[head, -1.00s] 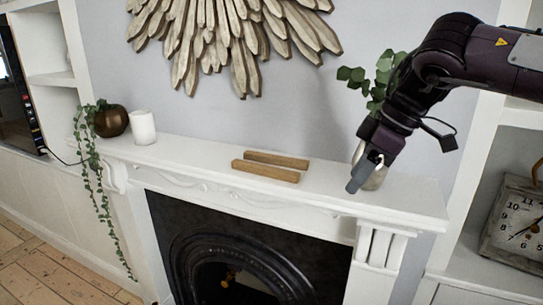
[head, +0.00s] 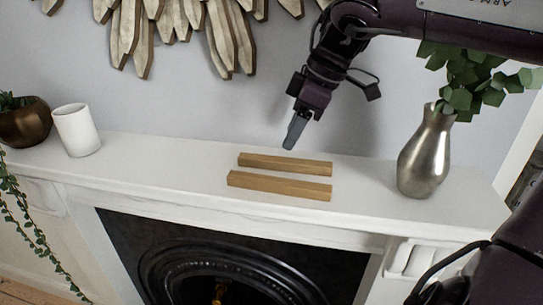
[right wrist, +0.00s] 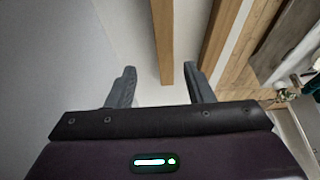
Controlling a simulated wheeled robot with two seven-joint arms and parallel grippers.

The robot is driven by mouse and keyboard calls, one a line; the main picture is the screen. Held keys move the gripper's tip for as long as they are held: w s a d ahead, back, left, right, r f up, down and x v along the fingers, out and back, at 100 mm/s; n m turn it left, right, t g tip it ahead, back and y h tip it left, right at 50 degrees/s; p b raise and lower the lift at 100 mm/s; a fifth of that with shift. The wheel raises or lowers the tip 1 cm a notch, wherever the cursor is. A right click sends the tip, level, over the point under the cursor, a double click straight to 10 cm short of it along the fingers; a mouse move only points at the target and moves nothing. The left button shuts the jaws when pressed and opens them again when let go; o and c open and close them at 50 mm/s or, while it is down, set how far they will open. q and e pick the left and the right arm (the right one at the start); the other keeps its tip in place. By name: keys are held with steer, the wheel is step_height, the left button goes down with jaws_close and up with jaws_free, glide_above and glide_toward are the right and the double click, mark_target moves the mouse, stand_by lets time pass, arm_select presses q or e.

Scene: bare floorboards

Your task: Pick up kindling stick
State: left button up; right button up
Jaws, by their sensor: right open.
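Two light-brown wooden kindling sticks lie side by side on the white mantel. The back stick (head: 285,164) is nearer the wall, and the front stick (head: 280,186) is nearer the mantel's edge. My right gripper (head: 293,134) is open and empty, pointing down just above and behind the back stick. In the right wrist view my right gripper (right wrist: 160,84) has its two fingers apart. The back stick (right wrist: 162,40) lines up between them, and the front stick (right wrist: 235,35) is outside the right finger. My left gripper is not in view.
On the mantel (head: 165,150), a silver vase (head: 425,160) with green leaves stands right of the sticks. A white cup (head: 77,130) and a brown pot (head: 25,124) stand left. The wall is close behind, with a wooden ornament (head: 190,30). The fireplace opening (head: 225,265) is below.

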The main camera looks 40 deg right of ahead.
mark_target(281, 160)
steer(key=shift+s+a+f+p, duration=0.25)
steer(key=shift+f+p, duration=0.1)
steer(key=shift+f, duration=0.25)
steer(key=shift+s+a+f+p, duration=0.1)
steer(key=shift+a+f+p, duration=0.2)
steer(key=shift+f, duration=0.25)
steer(key=f, duration=0.1)
steer(key=w+f, duration=0.1)
steer(key=shift+w+a+f+p, duration=0.3)
steer(key=shift+p, duration=0.05)
steer(key=shift+w+f, duration=0.2)
steer(key=shift+f, duration=0.2)
steer(key=shift+s, duration=0.1)
steer(key=shift+s+r, duration=0.1)
steer(key=shift+c, duration=0.2)
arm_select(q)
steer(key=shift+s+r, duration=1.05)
arm_select(e)
jaws_close()
